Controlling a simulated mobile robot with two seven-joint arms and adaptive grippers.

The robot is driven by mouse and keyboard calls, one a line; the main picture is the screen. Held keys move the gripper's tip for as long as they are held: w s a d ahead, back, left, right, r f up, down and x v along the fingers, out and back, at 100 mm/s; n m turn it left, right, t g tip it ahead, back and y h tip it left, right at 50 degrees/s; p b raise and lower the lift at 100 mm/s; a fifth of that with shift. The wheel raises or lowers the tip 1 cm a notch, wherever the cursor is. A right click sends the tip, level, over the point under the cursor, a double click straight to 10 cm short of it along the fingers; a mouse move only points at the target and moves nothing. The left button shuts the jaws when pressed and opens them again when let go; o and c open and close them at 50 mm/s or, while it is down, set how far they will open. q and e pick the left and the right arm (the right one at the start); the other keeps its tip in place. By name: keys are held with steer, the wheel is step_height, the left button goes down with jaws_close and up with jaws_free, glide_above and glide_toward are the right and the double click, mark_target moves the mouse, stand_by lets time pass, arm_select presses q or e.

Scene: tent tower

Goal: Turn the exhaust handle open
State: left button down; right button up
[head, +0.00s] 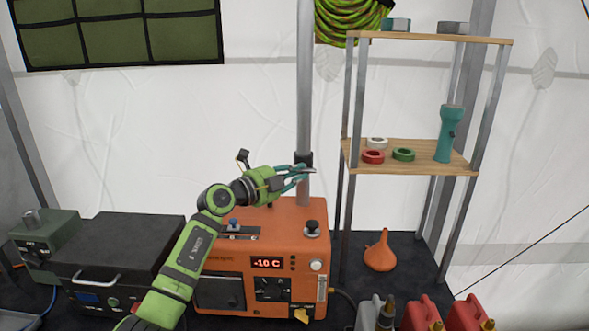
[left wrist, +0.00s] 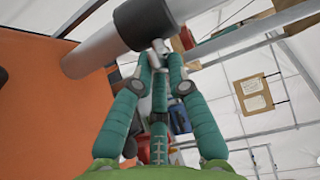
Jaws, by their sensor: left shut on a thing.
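The orange heater (head: 265,250) stands on the dark floor with a lit display reading -10 C. A grey exhaust pipe (head: 304,80) rises from its top, with a black collar (head: 303,159) low on it. The collar also shows close up in the left wrist view (left wrist: 143,22). My left gripper (head: 308,172) is at the pipe just below the collar, its teal fingers shut on the exhaust handle. In the left wrist view the fingertips (left wrist: 160,55) meet at a small pale piece beside the collar; the fingers hide most of the handle. My right gripper is not in view.
A shelf rack (head: 405,150) stands close right of the pipe, with tape rolls and a teal flashlight (head: 449,135). An orange funnel (head: 380,252) and red cans (head: 468,314) are on the right. A dark case (head: 120,255) sits left of the heater.

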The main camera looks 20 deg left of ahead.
arm_select(q)
steer(key=m+g+y+p, duration=0.1)
steer(key=m+g+y, duration=0.1)
steer(key=y, duration=0.1)
steer(key=d+r+m+g+y+p, duration=0.1)
steer(key=m+g+y, duration=0.1)
steer(key=m+y, duration=0.1)
steer(key=m+g+y+p, duration=0.1)
steer(key=m+g+y, duration=0.1)
steer(key=m+y, duration=0.1)
steer(key=shift+w+d+r+y, duration=0.1)
steer(key=shift+d+r+y, duration=0.15)
steer(key=shift+y, duration=0.45)
steer(key=shift+m+g, duration=0.3)
steer(key=shift+f+y, duration=0.15)
steer(key=shift+y, duration=0.15)
steer(key=c, duration=1.2)
jaws_free()
steer(key=shift+c, duration=0.2)
steer(key=shift+w, duration=0.15)
steer(key=v, duration=1.2)
